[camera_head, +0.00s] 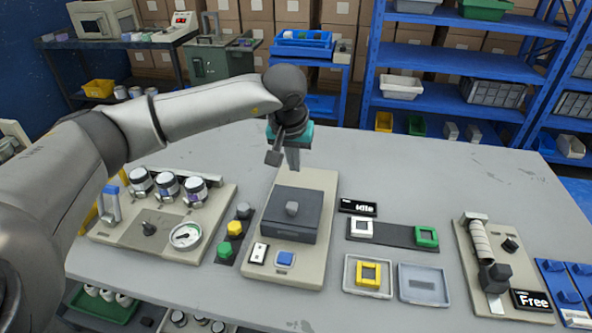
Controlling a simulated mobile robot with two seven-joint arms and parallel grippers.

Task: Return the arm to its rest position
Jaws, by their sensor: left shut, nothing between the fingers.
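My left arm reaches in from the left across the grey table (370,155). My left gripper (291,165) points down above the back part of a beige panel (313,180). It is shut with nothing in it. My right gripper is not in view.
To the right are an "Idle" display (358,208), a tray with a yellow frame (368,274), an empty grey tray (424,284) and a roll device (481,240). Blue shelves (460,65) stand behind.

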